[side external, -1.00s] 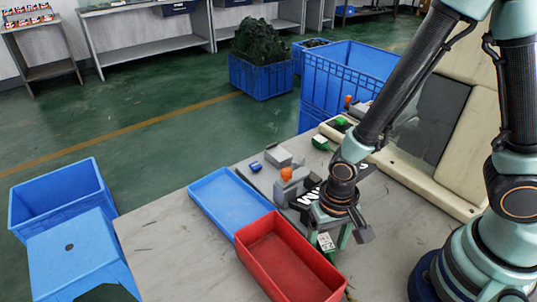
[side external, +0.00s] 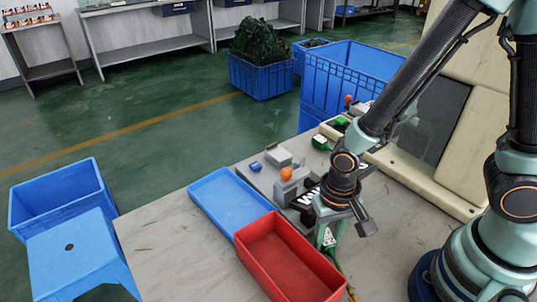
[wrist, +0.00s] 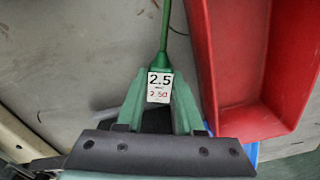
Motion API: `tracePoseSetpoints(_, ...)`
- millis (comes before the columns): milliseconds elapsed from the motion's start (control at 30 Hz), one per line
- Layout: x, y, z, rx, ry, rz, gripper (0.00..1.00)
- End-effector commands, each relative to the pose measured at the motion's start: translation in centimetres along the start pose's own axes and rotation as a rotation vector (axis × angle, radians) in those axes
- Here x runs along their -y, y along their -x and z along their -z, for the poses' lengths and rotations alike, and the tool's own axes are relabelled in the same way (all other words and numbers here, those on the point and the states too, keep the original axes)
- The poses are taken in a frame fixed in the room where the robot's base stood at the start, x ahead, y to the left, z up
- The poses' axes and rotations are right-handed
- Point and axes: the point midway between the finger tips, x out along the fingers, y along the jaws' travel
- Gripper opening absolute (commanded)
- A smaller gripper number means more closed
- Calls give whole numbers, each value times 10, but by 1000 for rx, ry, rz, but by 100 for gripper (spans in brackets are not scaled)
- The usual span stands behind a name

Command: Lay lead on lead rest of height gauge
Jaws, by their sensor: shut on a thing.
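My gripper (wrist: 160,100) is shut on the green lead (wrist: 164,35), at a part with a white tag (wrist: 160,87) reading 2.5. The lead runs away from the fingers along the grey tabletop side in the wrist view. In the side view my gripper (side external: 329,240) is above the table just right of the red tray, and the lead (side external: 339,268) hangs below it towards an orange-yellow end. A grey fixture with an orange knob (side external: 286,175) stands behind and left of my gripper; I cannot tell whether it is the height gauge. The lead rest is not distinguishable.
The red tray (side external: 250,235) lies close to the left of my gripper, with a blue tray (side external: 207,190) beside it. A dark block with white bars (side external: 305,200) is partly hidden by my wrist. Small grey, blue and green parts lie further back. Bare table (side external: 180,255) shows at front left.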

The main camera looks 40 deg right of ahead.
Motion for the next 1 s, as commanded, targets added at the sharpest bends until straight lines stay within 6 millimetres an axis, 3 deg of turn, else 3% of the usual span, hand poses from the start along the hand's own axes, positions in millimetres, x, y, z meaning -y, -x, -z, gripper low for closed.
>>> tracePoseSetpoints(567,0,71,0,-4,0,5,0)
tracePoseSetpoints(1000,0,159,0,-4,0,5,0)
